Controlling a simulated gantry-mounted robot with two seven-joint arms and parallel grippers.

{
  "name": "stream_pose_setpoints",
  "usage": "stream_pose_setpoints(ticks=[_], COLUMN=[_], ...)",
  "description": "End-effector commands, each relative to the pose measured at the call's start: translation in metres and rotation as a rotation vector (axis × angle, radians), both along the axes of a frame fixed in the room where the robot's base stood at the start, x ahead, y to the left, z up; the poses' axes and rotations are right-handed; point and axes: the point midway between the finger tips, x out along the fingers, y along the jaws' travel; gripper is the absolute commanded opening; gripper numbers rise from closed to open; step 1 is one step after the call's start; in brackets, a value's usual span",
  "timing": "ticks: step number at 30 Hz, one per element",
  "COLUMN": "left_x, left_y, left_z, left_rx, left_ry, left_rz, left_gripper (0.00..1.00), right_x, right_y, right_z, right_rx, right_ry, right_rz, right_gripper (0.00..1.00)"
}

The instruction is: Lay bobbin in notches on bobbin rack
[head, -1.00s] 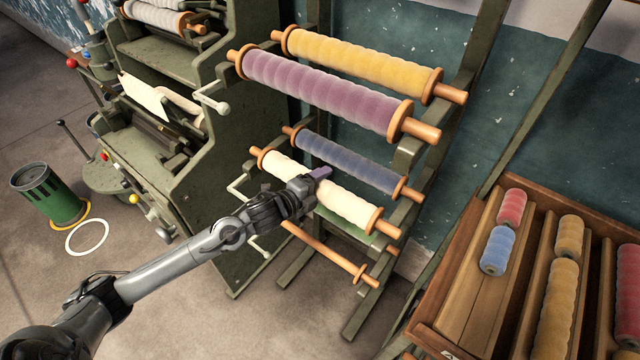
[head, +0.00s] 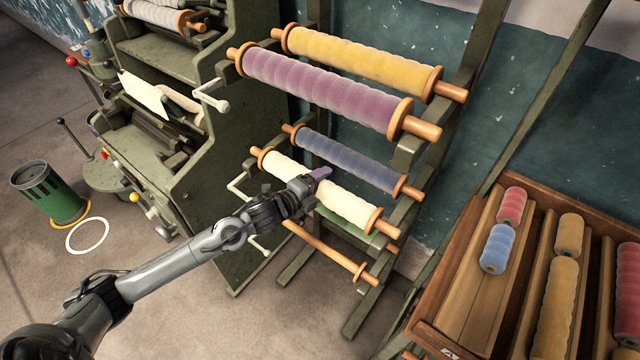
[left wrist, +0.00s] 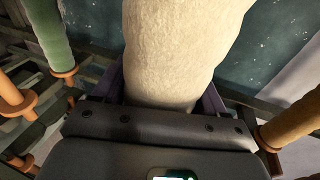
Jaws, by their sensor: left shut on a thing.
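The cream bobbin (head: 345,205) has orange end flanges and wooden axle ends. It lies at the lower tier of the olive-green bobbin rack (head: 409,150), just in front of a dark blue bobbin (head: 345,160). My left gripper (head: 320,174) is shut on the cream bobbin near its middle. In the left wrist view the cream bobbin (left wrist: 180,45) fills the space between the purple finger pads. Whether its axle ends rest in notches or hang just above them I cannot tell. My right gripper is not in view.
A purple bobbin (head: 320,90) and a yellow bobbin (head: 360,65) lie on the upper tier. A bare wooden spindle (head: 325,248) sits below the cream bobbin. A green machine (head: 215,190) stands left, a wooden spool tray (head: 455,290) right, and a green bin (head: 50,194) far left.

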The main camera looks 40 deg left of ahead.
Motion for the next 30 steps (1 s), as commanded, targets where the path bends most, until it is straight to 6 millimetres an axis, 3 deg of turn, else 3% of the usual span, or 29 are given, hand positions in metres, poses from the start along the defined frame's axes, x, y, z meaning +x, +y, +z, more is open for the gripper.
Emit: stream_pose_setpoints(ticks=[2,3,8,20,30], left_x=[0.000,0.000,0.000,-0.006,-0.048], left_y=[0.000,0.000,0.000,0.000,0.004], left_z=[0.002,0.002,0.002,0.001,0.013], left_rx=[-0.001,-0.001,-0.001,0.000,0.002], left_ry=[-0.004,-0.004,-0.004,0.001,0.002], left_rz=[0.000,0.000,0.000,0.000,-0.002], left_gripper=[0.21,0.73,0.98,1.00,1.00], right_x=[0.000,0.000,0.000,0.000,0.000], right_y=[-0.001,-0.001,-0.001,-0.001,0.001], right_z=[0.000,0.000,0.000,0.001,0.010], right_rx=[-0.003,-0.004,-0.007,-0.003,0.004], right_ry=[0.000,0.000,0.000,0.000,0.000], right_rz=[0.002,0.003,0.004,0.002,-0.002], right_gripper=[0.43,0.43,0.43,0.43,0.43])
